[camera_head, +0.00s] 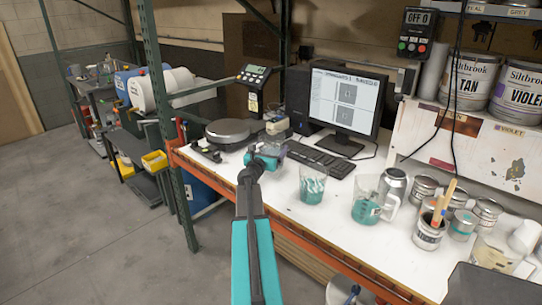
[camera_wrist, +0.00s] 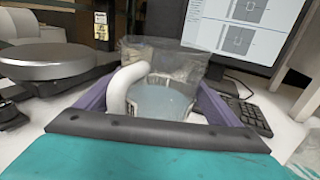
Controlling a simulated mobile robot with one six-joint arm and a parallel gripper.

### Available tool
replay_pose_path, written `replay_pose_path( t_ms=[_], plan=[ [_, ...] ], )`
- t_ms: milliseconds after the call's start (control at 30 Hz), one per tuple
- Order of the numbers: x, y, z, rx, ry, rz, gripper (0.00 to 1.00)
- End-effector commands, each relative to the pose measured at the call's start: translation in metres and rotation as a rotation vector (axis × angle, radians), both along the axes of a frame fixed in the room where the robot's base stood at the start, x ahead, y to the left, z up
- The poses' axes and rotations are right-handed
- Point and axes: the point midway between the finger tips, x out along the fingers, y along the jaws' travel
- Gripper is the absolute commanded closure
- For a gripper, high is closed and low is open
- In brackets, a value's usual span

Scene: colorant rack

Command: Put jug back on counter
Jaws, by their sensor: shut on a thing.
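My gripper (camera_head: 266,156) is over the left part of the counter (camera_head: 290,205), in front of the scale. In the wrist view, its purple fingers (camera_wrist: 160,98) stand on both sides of a clear jug (camera_wrist: 185,65) with a white handle. The gripper is shut on this jug, and the handle lies between the fingers toward the camera. The jug looks upright, with a pale bluish surface showing inside it. Its base is hidden, so I cannot tell whether it touches the counter. In the head view my gripper mostly hides it.
A teal-stained clear cup (camera_head: 313,184) and a second jug with teal contents (camera_head: 366,208) stand to the right. Nearby are the scale (camera_head: 229,131), keyboard (camera_head: 321,159), monitor (camera_head: 345,98) and several paint cans (camera_head: 487,212). Bare counter shows in front of the keyboard.

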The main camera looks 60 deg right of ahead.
Motion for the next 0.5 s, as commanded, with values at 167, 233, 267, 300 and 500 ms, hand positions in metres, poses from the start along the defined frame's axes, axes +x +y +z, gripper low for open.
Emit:
replay_pose_path(
  t_ms=[167, 233, 267, 300, 500],
  plan=[
    [-0.0002, 0.0002, 0.0014, -0.002, 0.001, 0.0, 0.59],
    [0.0, -0.0001, 0.0014, -0.002, 0.001, 0.0, 0.59],
    [0.0003, -0.0006, 0.0014, -0.002, 0.001, 0.0, 0.59],
    [0.0008, -0.0015, 0.0013, -0.002, 0.001, 0.0, 0.59],
    [0.0046, -0.0081, -0.0068, -0.001, 0.001, 0.0, 0.59]
  ],
)
